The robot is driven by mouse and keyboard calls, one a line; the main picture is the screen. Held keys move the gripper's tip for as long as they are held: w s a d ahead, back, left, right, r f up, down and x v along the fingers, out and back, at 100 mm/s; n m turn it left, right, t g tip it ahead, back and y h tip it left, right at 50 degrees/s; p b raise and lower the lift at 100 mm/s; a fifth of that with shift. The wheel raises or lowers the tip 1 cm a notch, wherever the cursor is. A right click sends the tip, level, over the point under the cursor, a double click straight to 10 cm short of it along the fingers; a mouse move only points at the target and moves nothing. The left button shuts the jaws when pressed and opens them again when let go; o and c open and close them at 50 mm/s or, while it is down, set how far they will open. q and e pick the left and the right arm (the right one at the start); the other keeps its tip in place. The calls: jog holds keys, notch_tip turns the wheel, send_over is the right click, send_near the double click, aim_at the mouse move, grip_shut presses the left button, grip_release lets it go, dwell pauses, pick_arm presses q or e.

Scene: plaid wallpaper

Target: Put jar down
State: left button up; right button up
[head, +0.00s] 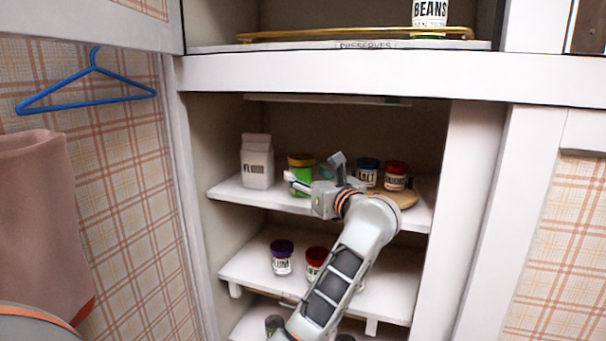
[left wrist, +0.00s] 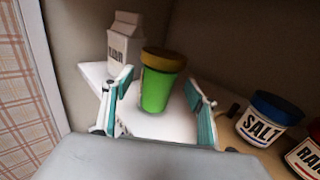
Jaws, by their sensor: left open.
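A green jar with a yellow-brown lid (head: 301,161) stands upright on the upper white shelf (head: 232,190) inside the cupboard. In the left wrist view the jar (left wrist: 160,88) sits between the two spread fingers of my left gripper (left wrist: 160,100), with gaps showing on both sides. In the head view my left gripper (head: 315,178) reaches in from the front and hides part of the jar. My right gripper is out of view.
A salt jar (head: 368,172) and a red-lidded jar (head: 396,176) stand on a round wooden board at right. The lower shelf holds a purple-lidded jar (head: 282,257) and a red-lidded jar (head: 316,262).

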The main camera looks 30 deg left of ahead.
pick_arm(q)
jog(key=v, duration=0.8)
jog(key=shift+d+b, duration=0.25)
jog(key=shift+b, duration=0.15)
jog(key=shift+s, duration=0.1)
